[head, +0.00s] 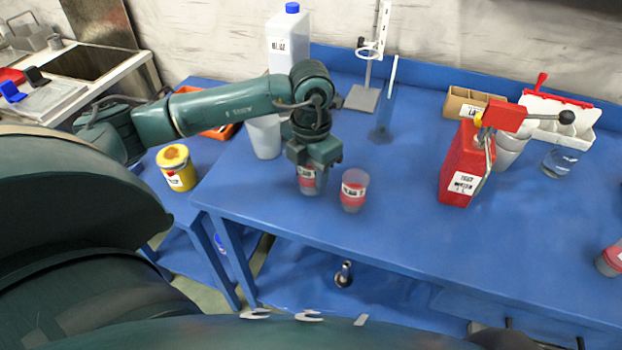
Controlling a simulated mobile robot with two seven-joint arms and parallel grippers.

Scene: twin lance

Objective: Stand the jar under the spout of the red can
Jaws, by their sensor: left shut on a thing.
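The red can (458,172) stands on the right half of the blue table, with a white label on its front. Its red top part (505,116) carries a lever with a black knob, and a metal spout (487,137) shows near it. My left gripper (311,166) points down and is shut on a clear jar (311,187) with red contents and a label. Its fingers hide the jar's upper part. A similar jar (354,192) stands just right of it, apart. I cannot tell whether the held jar touches the table. My right gripper is not in view.
White cups (510,150) and a clear beaker (560,161) stand right of the can. Another red jar (611,259) is at the right edge. A metal stand (362,98) and white bottle (289,42) are behind my left arm. The blue table (405,215) is clear between jars and can.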

